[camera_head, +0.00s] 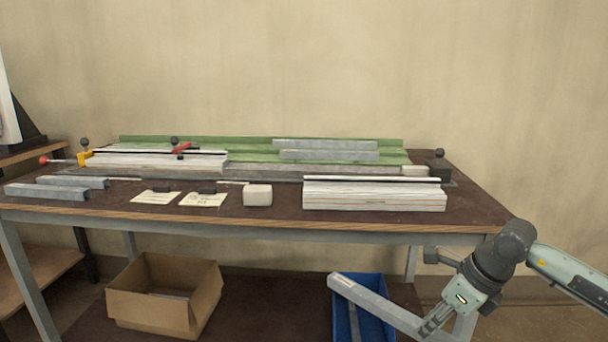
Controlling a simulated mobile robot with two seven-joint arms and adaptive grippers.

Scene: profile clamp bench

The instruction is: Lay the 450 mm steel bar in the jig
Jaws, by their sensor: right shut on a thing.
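My right gripper (433,325) is at the lower right, in front of the table and below its top. It is shut on a long grey steel bar (375,300), which slants from the gripper up and left, its far end above a blue bin. The jig (265,169) looks to be the long low grey fixture across the table, with a red-knobbed clamp (44,160) at its left end and a black-knobbed block (439,166) at its right. White blocks partly hide it. I cannot read the held bar's length. My left gripper is not in view.
Two grey bars (325,145) lie on a green tray (250,141) at the back. More bars (45,192) lie front left. Paper cards (203,200), a small white block (257,195) and a long pale block (373,197) line the front. A cardboard box (165,300) and blue bin (345,320) stand below.

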